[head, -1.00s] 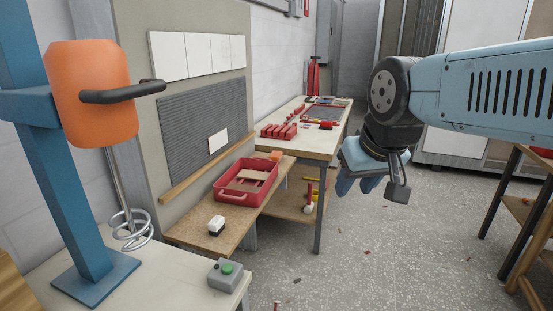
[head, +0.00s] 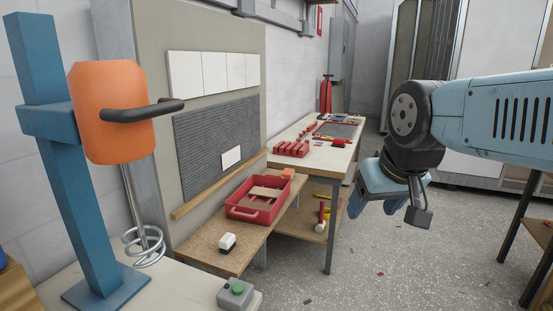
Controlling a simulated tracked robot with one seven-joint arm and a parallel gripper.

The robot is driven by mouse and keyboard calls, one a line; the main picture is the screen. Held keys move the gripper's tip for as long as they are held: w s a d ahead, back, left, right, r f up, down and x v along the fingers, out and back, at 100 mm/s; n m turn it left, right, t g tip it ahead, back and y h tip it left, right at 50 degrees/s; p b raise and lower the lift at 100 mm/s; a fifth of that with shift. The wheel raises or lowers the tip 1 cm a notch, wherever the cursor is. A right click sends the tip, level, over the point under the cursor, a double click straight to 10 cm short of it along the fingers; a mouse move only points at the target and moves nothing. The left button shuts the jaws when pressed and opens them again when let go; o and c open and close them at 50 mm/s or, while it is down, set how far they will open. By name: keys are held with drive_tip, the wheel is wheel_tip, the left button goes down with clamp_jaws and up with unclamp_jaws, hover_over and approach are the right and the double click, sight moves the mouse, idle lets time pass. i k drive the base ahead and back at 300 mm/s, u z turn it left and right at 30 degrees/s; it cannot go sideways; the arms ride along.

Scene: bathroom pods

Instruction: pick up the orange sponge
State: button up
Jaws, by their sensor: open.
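A small orange block, which looks like the orange sponge (head: 288,173), sits on the wooden bench just behind the red tray (head: 262,217).
An orange mixer (head: 112,112) on a blue stand and a grey green-button box (head: 236,293) are on the near table. A white and black block (head: 228,242) lies on the bench. A tiled panel (head: 215,140) stands behind it. Speckled floor at right is mostly clear.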

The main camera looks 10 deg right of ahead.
sight(287, 174)
drive_tip(key=u, duration=0.05)
drive_tip(key=k, duration=0.6)
drive_tip(key=z, duration=0.45)
drive_tip(key=i, duration=0.95)
drive_tip(key=z, duration=0.65)
drive_tip(key=i, duration=1.1)
drive_tip(key=u, duration=0.55)
drive_tip(key=i, duration=0.95)
drive_tip(key=u, duration=0.65)
drive_tip(key=k, duration=0.6)
drive_tip(key=u, duration=0.05)
